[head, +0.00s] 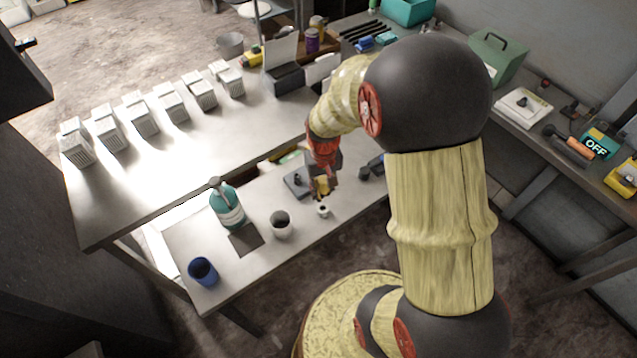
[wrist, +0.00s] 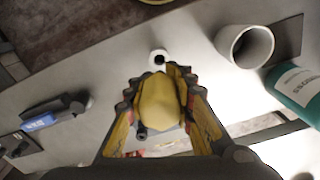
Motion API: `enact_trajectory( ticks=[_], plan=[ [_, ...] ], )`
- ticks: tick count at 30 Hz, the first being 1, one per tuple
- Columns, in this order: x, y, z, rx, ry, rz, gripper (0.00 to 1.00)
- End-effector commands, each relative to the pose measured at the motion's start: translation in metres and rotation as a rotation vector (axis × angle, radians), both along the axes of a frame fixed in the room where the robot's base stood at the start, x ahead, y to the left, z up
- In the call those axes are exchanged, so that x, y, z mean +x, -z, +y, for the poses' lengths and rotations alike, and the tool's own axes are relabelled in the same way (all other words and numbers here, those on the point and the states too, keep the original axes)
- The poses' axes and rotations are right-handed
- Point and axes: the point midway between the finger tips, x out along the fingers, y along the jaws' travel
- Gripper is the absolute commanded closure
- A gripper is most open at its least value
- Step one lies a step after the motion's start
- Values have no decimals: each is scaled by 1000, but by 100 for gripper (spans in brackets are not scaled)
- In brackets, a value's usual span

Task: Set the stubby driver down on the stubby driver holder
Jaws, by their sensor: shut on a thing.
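The stubby driver (head: 322,186) has a yellow handle and is held in my gripper (head: 322,192) above the narrow front bench. In the wrist view the yellow handle (wrist: 158,102) lies between the two toothed fingers of my gripper (wrist: 158,85), and a short dark piece shows at its lower left. A small white round piece with a dark hole (head: 323,210), which looks like the stubby driver holder, stands near the bench's front edge. In the wrist view this holder (wrist: 158,58) shows just beyond the fingertips, apart from the handle. The exact height of the driver above the bench is hard to tell.
A white cup (head: 281,225), a teal bottle (head: 227,205) and a blue cup (head: 203,271) stand left of the holder. A dark flat device (head: 297,182) lies close behind my gripper. Several white boxes line the rear table. A dark square lies between bottle and cup.

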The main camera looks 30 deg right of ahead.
Motion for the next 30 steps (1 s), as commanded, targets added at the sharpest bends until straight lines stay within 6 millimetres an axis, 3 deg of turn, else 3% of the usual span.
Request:
enact_trajectory(
  ticks=[14,30],
  plan=[
    [-1,0,0,-1,-1,1,100],
    [-1,40,0,0,-1,2,100]
  ],
)
